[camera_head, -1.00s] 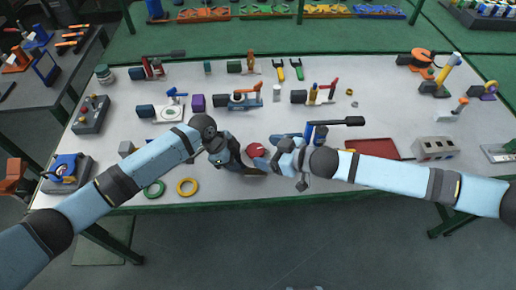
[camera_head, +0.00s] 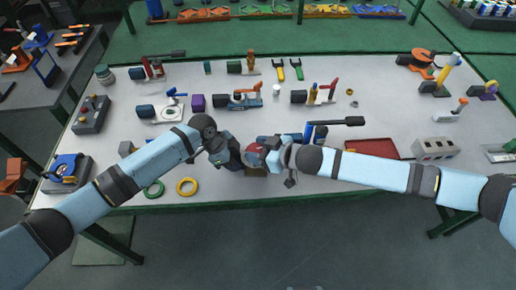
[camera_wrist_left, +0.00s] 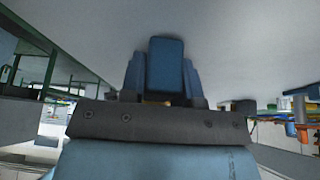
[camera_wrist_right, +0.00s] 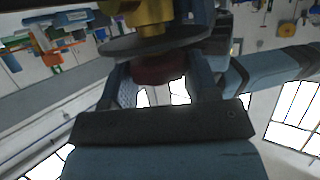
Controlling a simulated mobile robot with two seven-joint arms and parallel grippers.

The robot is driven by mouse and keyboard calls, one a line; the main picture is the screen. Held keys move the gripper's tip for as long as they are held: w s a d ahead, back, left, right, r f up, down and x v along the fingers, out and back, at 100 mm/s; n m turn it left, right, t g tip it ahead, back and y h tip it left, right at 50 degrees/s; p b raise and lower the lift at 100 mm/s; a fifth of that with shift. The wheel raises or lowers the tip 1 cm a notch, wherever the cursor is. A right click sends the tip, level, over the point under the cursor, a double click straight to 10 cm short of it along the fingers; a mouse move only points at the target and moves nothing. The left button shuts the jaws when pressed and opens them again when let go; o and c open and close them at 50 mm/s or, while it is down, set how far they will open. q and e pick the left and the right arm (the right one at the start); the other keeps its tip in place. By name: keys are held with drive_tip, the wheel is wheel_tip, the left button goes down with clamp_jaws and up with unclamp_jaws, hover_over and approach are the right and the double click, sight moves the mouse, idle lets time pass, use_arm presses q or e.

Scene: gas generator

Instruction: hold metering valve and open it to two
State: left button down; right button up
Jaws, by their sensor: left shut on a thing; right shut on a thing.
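The metering valve shows a round red knob (camera_head: 253,154) at the front middle of the table in the head view. In the right wrist view the red knob (camera_wrist_right: 158,70) sits below a grey disc (camera_wrist_right: 155,42) and a brass part (camera_wrist_right: 150,17). My left gripper (camera_head: 238,160) comes in from the left, shut on the valve's blue block (camera_wrist_left: 166,66), which stands between its fingers in the left wrist view. My right gripper (camera_head: 264,149) comes in from the right, its fingers on either side of the red knob. Scale markings are not readable.
Green ring (camera_head: 154,188) and yellow ring (camera_head: 187,187) lie at the front left. A blue valve with a black lever (camera_head: 340,122) stands just behind my right gripper. A red tray (camera_head: 372,148) lies to the right. Several other valves and tools stand farther back.

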drive_tip(key=shift+a+n+g+y, duration=0.1)
drive_tip(key=shift+n+g+y, duration=0.6)
drive_tip(key=shift+n+g, duration=0.4)
drive_tip(key=shift+g, duration=0.3)
drive_tip(key=o, duration=0.9)
drive_tip(key=shift+d, duration=0.2)
drive_tip(key=v, duration=1.2)
